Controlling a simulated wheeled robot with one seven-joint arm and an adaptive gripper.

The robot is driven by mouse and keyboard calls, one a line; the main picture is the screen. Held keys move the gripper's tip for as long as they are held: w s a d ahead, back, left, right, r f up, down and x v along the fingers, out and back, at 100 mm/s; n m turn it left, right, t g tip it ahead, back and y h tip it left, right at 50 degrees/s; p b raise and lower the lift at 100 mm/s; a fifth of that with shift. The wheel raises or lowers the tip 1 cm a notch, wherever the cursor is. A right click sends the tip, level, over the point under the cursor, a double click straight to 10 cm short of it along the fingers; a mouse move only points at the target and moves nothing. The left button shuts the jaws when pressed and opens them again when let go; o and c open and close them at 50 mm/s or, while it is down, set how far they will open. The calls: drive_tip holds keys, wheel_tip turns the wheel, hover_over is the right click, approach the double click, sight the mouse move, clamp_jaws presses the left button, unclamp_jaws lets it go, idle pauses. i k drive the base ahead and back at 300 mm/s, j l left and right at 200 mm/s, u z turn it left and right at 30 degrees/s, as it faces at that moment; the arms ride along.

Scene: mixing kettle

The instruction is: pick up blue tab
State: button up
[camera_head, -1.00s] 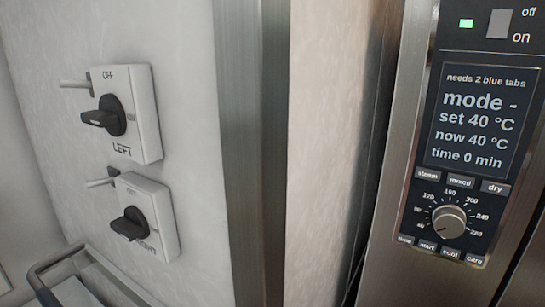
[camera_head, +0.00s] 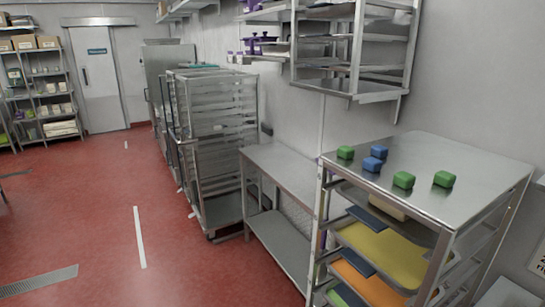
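Two blue tabs lie on the steel top of a tray rack (camera_head: 470,165) at the right in the head view. One blue tab (camera_head: 379,151) sits just behind the other blue tab (camera_head: 372,164), very close together. Green tabs lie around them: one green tab (camera_head: 345,153) to the left, one green tab (camera_head: 403,180) to the front right, and one green tab (camera_head: 444,179) farther right. My gripper is not in view.
The rack holds trays, among them a yellow tray (camera_head: 385,255). A low steel table (camera_head: 290,170) and wheeled racks (camera_head: 215,130) stand left of it. Wall shelves (camera_head: 350,90) hang above. The red floor (camera_head: 95,210) at the left is mostly clear.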

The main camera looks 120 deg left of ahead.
sight(373, 165)
drive_tip(key=u, duration=3.2)
drive_tip(key=i+j, duration=0.3)
drive_tip(key=j, duration=0.15)
drive_tip(key=i+j, duration=0.3)
drive_tip(key=j, duration=0.2)
